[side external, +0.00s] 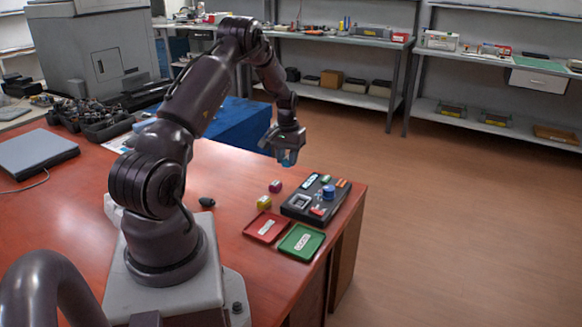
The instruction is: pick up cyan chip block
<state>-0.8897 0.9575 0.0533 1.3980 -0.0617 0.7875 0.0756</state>
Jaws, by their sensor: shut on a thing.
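My gripper (289,158) hangs above the far edge of the red-brown table, left of and higher than the black tray. It is shut on a small cyan block (287,161), which shows between the fingertips, clear of the table. The fingers hide part of the block. A magenta block (275,187) and a yellow block (264,202) sit on the table below the gripper, left of the black tray.
The black tray (291,212) holds a blue round part (329,192) and several small pieces. A red tray (249,233) and a green tray (313,251), both labelled, lie in front of it near the table's right edge. A dark mouse-like object (207,201) lies near my base.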

